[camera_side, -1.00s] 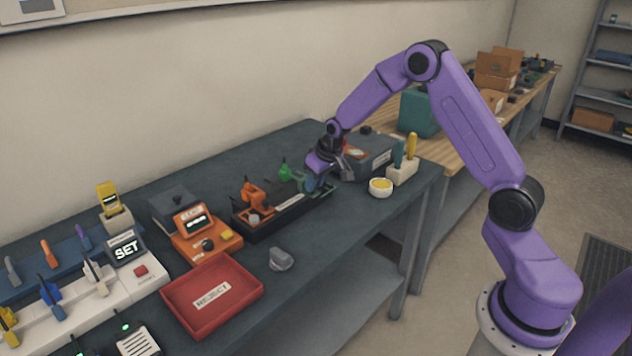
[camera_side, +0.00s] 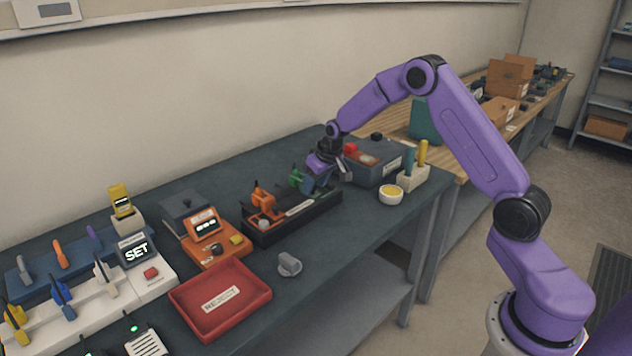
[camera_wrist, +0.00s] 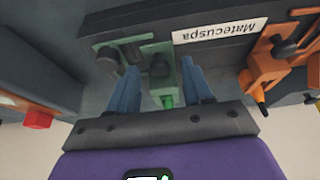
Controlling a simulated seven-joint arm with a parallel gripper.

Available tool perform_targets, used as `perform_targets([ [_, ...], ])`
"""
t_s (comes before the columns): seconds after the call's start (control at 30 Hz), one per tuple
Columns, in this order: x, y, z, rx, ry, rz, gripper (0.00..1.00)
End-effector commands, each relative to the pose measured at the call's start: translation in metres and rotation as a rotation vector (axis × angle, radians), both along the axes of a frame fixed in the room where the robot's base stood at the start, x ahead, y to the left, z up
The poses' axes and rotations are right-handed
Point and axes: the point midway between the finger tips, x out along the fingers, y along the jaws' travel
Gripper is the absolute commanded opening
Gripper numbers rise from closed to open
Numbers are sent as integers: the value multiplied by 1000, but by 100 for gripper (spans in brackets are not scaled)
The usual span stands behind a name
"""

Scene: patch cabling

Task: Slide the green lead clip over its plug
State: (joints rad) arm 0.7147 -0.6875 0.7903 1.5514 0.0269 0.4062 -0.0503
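The green lead clip (camera_side: 296,178) stands on the black tray (camera_side: 290,220) in the side view, at the tray's far right part. In the wrist view the green clip (camera_wrist: 163,72) shows between my two blue fingers. My gripper (camera_wrist: 162,92) has its fingers apart, one on each side of the clip, with a visible gap on both sides. In the side view my gripper (camera_side: 318,184) is low over the tray's right end, close beside the clip. Another green part with a dark knob (camera_wrist: 122,52) is beside the clip. I cannot tell which part is the plug.
An orange clip (camera_side: 262,197) stands on the same tray, left of the green one. A grey box with a red button (camera_side: 372,162) is close on the right. A white bowl (camera_side: 390,195) and a red reject tray (camera_side: 220,300) are nearby. A grey part (camera_side: 289,265) lies in front.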

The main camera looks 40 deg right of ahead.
Motion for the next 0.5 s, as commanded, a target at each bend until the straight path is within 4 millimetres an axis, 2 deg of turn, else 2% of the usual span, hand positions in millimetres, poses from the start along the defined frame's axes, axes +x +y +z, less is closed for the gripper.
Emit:
perform_targets([
  [0.13, -2, 0, 3, 0, 1, 0, 50],
  [0.27, -6, 0, 16, 0, -1, 0, 50],
  [0.5, -22, -1, 54, 0, -3, -1, 50],
])
